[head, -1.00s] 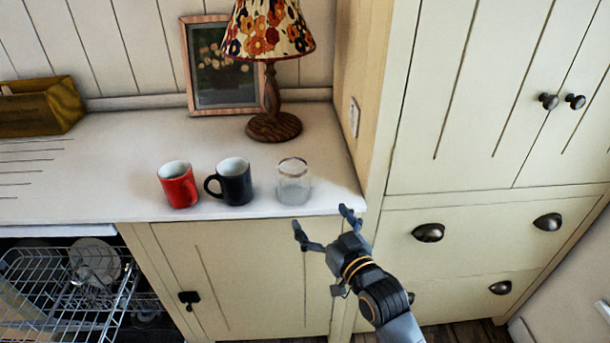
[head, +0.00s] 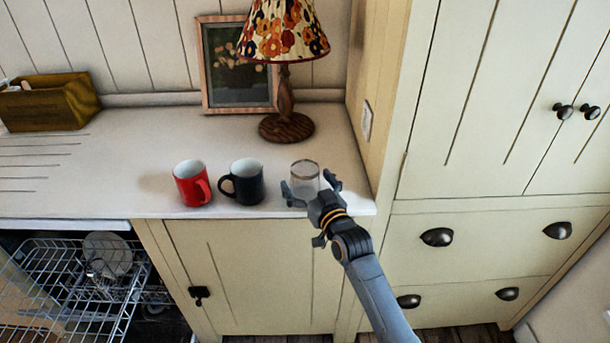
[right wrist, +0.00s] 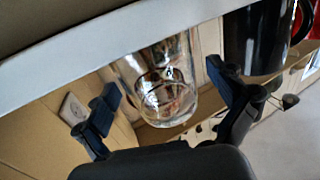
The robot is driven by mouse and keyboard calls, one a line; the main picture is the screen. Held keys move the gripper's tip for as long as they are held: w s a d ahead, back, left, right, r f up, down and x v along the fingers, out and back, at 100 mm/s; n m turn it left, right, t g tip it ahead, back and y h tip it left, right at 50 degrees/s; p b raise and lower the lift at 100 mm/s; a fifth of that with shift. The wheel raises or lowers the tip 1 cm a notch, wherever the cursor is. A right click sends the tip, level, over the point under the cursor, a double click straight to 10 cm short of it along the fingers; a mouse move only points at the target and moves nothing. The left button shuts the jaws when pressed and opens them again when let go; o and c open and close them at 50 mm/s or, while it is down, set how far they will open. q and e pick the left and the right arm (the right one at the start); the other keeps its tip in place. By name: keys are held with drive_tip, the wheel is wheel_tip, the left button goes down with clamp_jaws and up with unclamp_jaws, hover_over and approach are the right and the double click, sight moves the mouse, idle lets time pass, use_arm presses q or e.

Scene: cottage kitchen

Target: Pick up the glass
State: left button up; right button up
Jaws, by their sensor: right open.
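The clear glass (head: 305,176) stands upright on the white counter near its front edge, right of the dark mug. My right gripper (head: 309,185) is open, with one finger on each side of the glass; its palm hides the lower front of the glass. In the right wrist view the glass (right wrist: 160,85) shows between the two spread fingers of the gripper (right wrist: 168,108), and I cannot tell whether either finger touches it. My left gripper is not in view.
A dark mug (head: 246,182) stands close to the left of the glass, with a red mug (head: 190,184) beyond it. A lamp (head: 286,126) and a picture frame (head: 207,80) stand behind. A cupboard side panel (head: 372,110) rises at the right. A dish rack (head: 75,295) is at lower left.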

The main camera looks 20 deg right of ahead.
drive_tip(key=shift+w, duration=0.4)
drive_tip(key=shift+s, duration=0.1)
drive_tip(key=shift+c, duration=0.2)
